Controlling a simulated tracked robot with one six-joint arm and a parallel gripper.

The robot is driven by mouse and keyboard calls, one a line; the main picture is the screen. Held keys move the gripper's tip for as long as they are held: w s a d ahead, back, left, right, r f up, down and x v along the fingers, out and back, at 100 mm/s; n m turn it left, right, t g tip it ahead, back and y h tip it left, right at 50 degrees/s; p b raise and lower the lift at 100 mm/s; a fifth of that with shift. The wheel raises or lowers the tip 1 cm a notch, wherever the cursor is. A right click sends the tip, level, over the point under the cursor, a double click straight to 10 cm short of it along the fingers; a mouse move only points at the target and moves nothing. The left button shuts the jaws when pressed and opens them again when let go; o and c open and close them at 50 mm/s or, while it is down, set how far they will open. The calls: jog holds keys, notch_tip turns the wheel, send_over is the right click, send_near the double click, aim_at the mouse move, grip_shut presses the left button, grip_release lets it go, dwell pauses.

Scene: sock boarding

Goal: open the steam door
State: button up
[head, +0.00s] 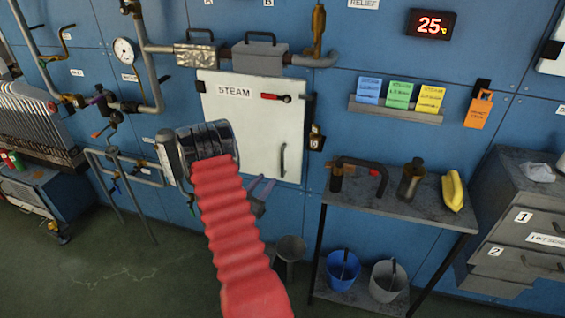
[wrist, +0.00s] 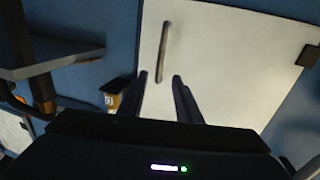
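The white steam door (head: 240,135) is a square panel on the blue wall, labelled STEAM, and looks closed. A red-handled lever (head: 276,97) lies roughly level on its upper right. A grey vertical bar handle (head: 283,160) sits at its lower right. In the wrist view, the door (wrist: 220,60) fills the middle, and the handle (wrist: 162,55) lies just beyond my fingertips. My gripper (wrist: 160,76) is open and empty, with its fingers apart.
A small black and yellowish item (head: 316,139) hangs right of the door. A grey shelf table (head: 410,205) with a bent pipe (head: 360,165) stands to the right. Pipes with a gauge (head: 125,50) are left. Metal boxes on a pipe (head: 225,50) run above the door.

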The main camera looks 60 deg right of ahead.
send_over(282, 174)
jog(key=shift+w+d, duration=0.15)
jog(key=shift+d, duration=0.25)
dwell(0.6)
jog(key=shift+c, duration=0.4)
grip_shut()
jog(key=shift+r, duration=0.1)
